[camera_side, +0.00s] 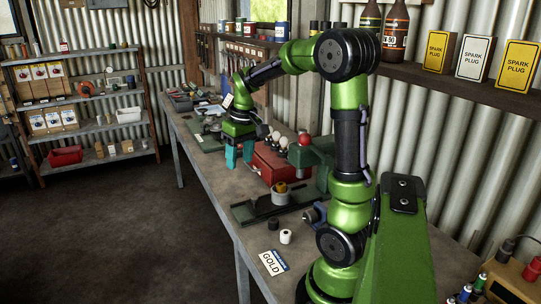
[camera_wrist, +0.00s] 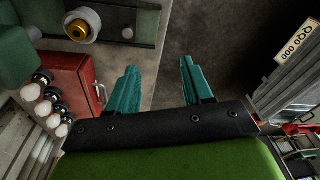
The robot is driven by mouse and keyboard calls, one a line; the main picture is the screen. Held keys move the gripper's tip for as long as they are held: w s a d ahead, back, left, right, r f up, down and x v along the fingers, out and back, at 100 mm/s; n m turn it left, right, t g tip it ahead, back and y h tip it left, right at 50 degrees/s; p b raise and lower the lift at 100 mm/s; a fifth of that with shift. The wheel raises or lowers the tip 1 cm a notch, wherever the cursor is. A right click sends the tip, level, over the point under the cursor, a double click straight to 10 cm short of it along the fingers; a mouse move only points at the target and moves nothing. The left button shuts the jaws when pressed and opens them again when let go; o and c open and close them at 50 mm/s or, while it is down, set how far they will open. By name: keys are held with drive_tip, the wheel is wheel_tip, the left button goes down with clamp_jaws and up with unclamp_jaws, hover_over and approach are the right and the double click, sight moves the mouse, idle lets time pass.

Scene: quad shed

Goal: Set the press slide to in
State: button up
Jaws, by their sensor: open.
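The green press (camera_side: 316,154) stands on the bench, with a red ball near its top. Its low green bed (camera_side: 256,209) reaches toward the bench's front edge. A grey cup with a brass-coloured top (camera_side: 281,193) sits on the bed, out in front of the press body; it also shows at the upper left of the wrist view (camera_wrist: 82,25). I cannot tell the slide's exact setting. My gripper (camera_side: 240,160) points down, open and empty, beyond the press and left of the red cabinet. Its teal fingers (camera_wrist: 159,64) are apart, with nothing between them.
The red cabinet (camera_side: 268,163) with several white-topped jars stands between my gripper and the press. Open floor lies beyond the bench's front edge.

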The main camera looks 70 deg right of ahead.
drive_tip(key=s+a+r+m+t, duration=0.1)
drive_tip(key=a+t, duration=0.1)
drive_tip(key=a, duration=1.1)
drive_tip(key=shift+s+a+r+m+t, duration=0.2)
drive_tip(key=shift+s+a+m+t, duration=0.1)
drive_tip(key=shift+m+t, duration=0.1)
drive_tip(key=n+g, duration=0.4)
drive_tip(key=n, duration=0.3)
hover_over(255, 197)
wheel_tip(255, 197, down, 17)
drive_tip(key=shift+a+f, duration=0.1)
